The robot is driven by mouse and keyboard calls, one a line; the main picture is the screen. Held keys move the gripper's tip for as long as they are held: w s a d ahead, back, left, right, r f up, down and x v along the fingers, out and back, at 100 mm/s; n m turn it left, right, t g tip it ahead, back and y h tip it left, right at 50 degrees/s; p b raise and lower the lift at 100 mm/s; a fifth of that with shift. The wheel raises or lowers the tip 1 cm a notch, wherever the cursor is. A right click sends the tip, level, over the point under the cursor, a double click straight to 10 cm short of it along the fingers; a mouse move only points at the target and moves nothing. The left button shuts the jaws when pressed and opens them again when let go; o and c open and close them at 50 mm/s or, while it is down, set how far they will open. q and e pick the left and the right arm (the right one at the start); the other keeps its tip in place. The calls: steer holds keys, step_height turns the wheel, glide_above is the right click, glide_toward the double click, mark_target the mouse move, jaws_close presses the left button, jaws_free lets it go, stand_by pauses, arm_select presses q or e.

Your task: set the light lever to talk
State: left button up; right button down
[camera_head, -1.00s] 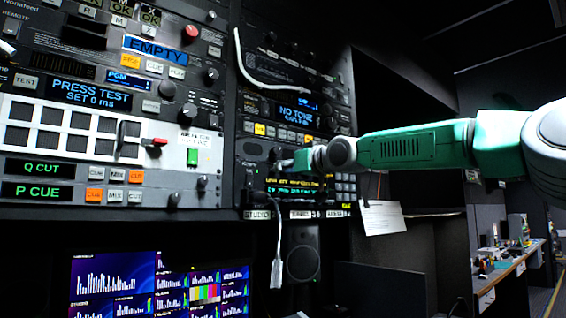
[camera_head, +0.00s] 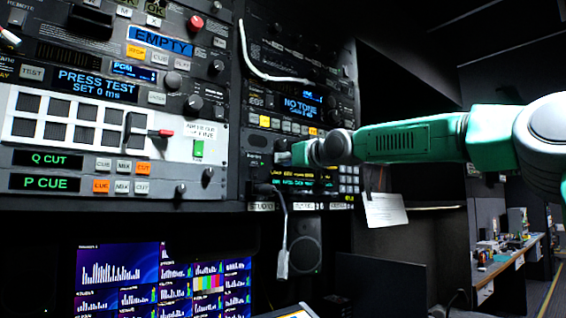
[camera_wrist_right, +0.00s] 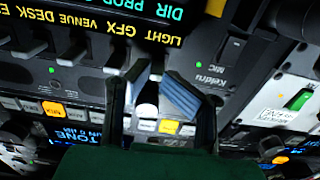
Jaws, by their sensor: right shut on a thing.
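My right arm comes in from the right in the head view. Its gripper (camera_head: 287,156) is at the intercom panel (camera_head: 345,186), whose display (camera_head: 295,182) has yellow and green text. In the right wrist view, seen upside down, the display reads LIGHT, GFX, VENUE and DESK. The right gripper's fingers (camera_wrist_right: 150,82) are closed in around a small lever (camera_wrist_right: 156,68) by the LIGHT label (camera_wrist_right: 165,37). The lever is partly hidden by the fingers, and I cannot tell its exact setting. My left gripper is not in view.
A sheet of paper (camera_head: 385,210) is right of the rack. A large monitor (camera_head: 120,280) is at the lower left. Open floor shows far right.

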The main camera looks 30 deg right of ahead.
steer(key=shift+d, duration=0.1)
steer(key=f+t+b, duration=0.1)
steer(key=b, duration=0.2)
steer(key=t+b, duration=0.2)
steer(key=b, duration=0.2)
steer(key=shift+f+t, duration=0.3)
steer(key=shift+f, duration=0.1)
steer(key=shift+w+r+t+b, duration=0.1)
steer(key=shift+t+b, duration=0.6)
steer(key=shift+b, duration=0.15)
steer(key=c, duration=1.8)
jaws_free()
steer(key=shift+d, duration=0.1)
